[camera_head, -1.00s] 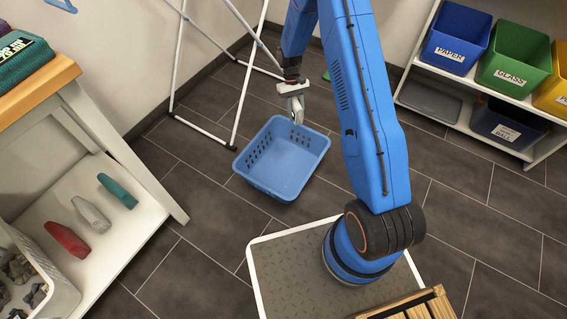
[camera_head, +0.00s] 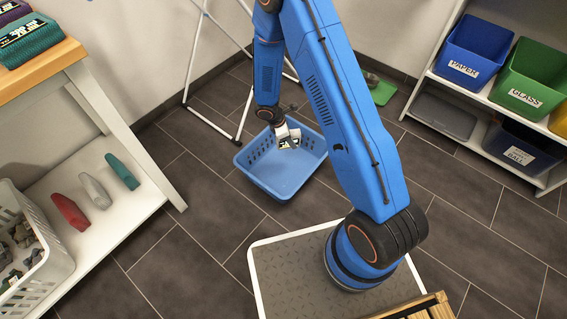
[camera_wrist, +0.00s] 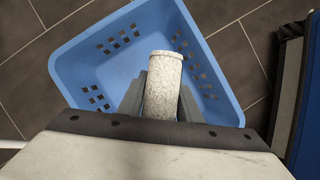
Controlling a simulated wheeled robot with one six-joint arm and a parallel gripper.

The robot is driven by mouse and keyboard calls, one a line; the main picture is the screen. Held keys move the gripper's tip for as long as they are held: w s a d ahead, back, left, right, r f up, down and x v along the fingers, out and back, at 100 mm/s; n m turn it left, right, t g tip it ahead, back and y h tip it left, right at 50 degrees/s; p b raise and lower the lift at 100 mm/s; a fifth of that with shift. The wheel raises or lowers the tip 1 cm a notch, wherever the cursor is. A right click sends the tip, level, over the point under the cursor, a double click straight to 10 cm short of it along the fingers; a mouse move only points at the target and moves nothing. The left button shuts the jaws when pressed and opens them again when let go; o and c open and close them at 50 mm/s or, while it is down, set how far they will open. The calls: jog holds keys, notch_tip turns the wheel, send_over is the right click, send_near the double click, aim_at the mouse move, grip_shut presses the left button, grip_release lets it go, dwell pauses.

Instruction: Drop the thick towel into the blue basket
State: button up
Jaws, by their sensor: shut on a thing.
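The blue basket (camera_head: 282,178) stands open on the dark tiled floor, with holes in its walls. My gripper (camera_head: 287,138) is over the basket's far part in the head view. It is shut on a pale grey, speckled, rolled thing, which looks like the thick towel (camera_wrist: 163,88). A dark label with light print shows on it in the head view. In the wrist view the roll stands between the fingers, inside the outline of the basket (camera_wrist: 85,62). I cannot tell its exact height over the basket floor. The basket looks empty where I can see in.
White drying-rack legs (camera_head: 215,125) stand behind the basket. A shelf (camera_head: 470,90) with labelled bins stands at right. A green thing (camera_head: 379,91) lies behind my arm.

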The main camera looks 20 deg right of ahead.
jog(key=shift+f, duration=2.55)
jog(key=o, duration=1.3)
jog(key=shift+c, duration=0.2)
jog(key=shift+r, duration=0.1)
jog(key=v, duration=1.7)
jog(key=shift+r, duration=0.2)
